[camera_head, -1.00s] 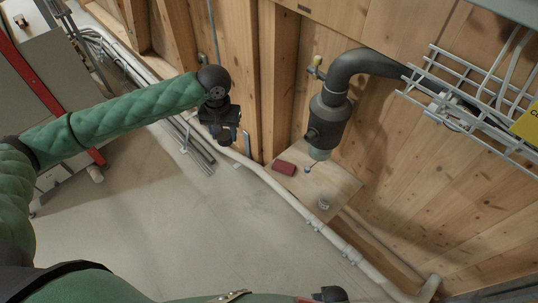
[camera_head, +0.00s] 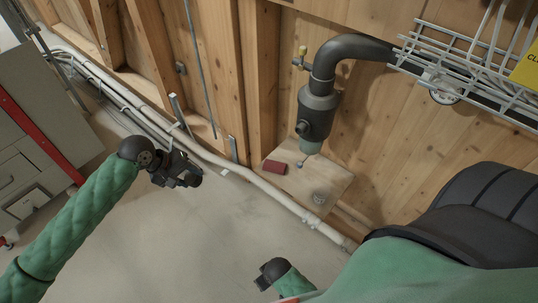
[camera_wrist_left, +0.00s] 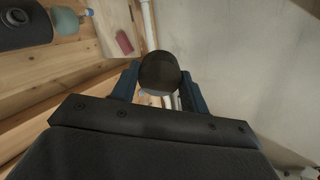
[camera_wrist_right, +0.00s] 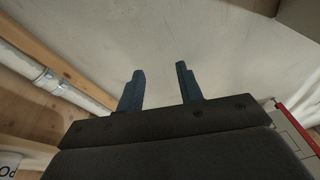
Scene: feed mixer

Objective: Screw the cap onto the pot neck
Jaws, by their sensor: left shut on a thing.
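A white pipe (camera_head: 262,183) runs along the wall base. A wire cable tray (camera_head: 460,68) is at upper right. Open floor lies in front.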

